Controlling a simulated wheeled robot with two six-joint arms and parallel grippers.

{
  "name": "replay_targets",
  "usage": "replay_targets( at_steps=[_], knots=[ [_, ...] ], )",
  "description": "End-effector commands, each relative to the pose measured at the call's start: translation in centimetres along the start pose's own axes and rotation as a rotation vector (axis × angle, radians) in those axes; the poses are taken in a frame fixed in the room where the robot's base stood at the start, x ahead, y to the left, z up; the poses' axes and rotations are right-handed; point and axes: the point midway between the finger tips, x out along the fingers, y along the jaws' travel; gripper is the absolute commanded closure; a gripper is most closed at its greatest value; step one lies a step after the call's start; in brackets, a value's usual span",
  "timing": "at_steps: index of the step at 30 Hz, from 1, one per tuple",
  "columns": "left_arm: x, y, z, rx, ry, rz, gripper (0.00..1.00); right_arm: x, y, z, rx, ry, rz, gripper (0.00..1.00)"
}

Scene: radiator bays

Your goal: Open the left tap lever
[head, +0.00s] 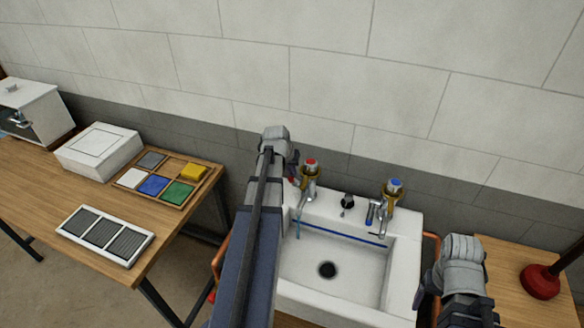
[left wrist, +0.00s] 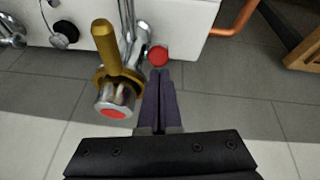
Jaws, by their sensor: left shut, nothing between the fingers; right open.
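The left tap (head: 310,178) has a brass body and a red cap, and stands at the back left of the white sink. In the left wrist view the tap's red cap (left wrist: 113,113) is near, with its brass part (left wrist: 106,45) and chrome parts beside it. A red ball (left wrist: 158,56), seemingly the lever's end, shows just past my left fingertips. My left gripper (head: 293,160) is shut and empty, right beside the tap; its fingers also show in the left wrist view (left wrist: 160,80). I cannot tell if they touch the ball. My right gripper (head: 428,288) is open at the sink's right, partly hidden.
The right tap (head: 394,200) has a blue cap. A black knob (head: 347,201) stands between the taps on the sink (head: 340,222). A wooden table (head: 60,190) with trays is left; a red plunger (head: 540,282) is right. The wall is close behind.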

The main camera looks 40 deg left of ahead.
Motion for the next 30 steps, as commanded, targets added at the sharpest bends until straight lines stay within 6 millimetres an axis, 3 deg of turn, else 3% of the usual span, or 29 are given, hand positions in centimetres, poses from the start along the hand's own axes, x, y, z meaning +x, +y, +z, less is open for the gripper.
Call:
replay_targets(
  at_steps=[8,14,30],
  knots=[
    [0.0,0.0,0.0,0.000,0.000,0.000,1.00,0.0,0.0,0.0,0.000,0.000,0.000,0.22],
    [0.4,-0.2,2.1,-0.001,0.000,0.000,1.00,1.2,-0.1,-0.1,0.000,0.000,0.000,0.22],
    [-0.3,0.1,0.9,0.001,0.000,0.000,1.00,0.0,0.0,0.0,0.000,0.000,0.000,0.22]
  ],
)
